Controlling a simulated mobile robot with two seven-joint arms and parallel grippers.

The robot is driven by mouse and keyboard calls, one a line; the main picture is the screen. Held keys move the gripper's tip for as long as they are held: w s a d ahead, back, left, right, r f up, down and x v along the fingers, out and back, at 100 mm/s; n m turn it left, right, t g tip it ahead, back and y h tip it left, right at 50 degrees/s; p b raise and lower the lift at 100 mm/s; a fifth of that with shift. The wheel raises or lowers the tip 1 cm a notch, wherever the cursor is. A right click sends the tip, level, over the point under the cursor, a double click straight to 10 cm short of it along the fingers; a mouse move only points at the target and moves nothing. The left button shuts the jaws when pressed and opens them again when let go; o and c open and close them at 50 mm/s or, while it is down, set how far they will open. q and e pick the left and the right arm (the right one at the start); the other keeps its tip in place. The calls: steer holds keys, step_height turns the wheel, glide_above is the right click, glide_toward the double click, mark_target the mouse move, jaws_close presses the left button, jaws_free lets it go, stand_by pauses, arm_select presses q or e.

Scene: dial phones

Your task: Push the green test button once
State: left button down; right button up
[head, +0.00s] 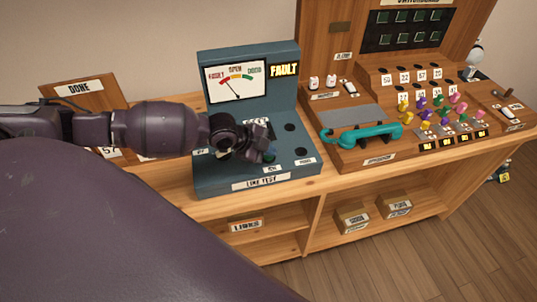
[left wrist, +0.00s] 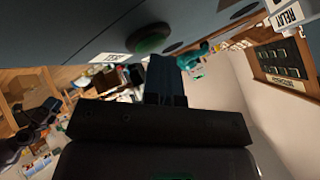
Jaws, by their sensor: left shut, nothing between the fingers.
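The blue-grey line test box (head: 210,182) stands on the wooden desk. Its meter (head: 236,82) is on the upright back, beside a lit FAULT sign (head: 284,70). The green test button (head: 269,156) is on the box's sloped front, partly hidden by my left gripper (head: 260,148). The button also shows as a dark green disc in the left wrist view (left wrist: 150,39). My left gripper is shut and empty, its fingers (left wrist: 166,75) close beside the button. I cannot tell whether they touch it. My right gripper is not in view.
A switchboard (head: 345,156) with a teal handset (head: 360,133), coloured plugs and dark lamps stands to the right. A wooden DONE board (head: 75,88) is behind my left arm. Dark holes (head: 290,127) sit on the box's right side. Small boxes (head: 352,219) lie on the shelf below.

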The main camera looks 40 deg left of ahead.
arm_select(q)
steer(key=shift+s+d+f, duration=0.1)
steer(key=shift+s+f, duration=0.15)
steer(key=shift+f, duration=0.2)
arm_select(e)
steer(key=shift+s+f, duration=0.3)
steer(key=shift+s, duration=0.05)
arm_select(q)
steer(key=shift+f, duration=0.1)
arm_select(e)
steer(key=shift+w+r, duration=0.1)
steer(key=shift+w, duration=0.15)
arm_select(q)
steer(key=shift+w+r+p, duration=0.1)
steer(key=shift+r+p, duration=0.35)
steer(key=shift+r, duration=0.45)
steer(key=shift+w+r, duration=0.15)
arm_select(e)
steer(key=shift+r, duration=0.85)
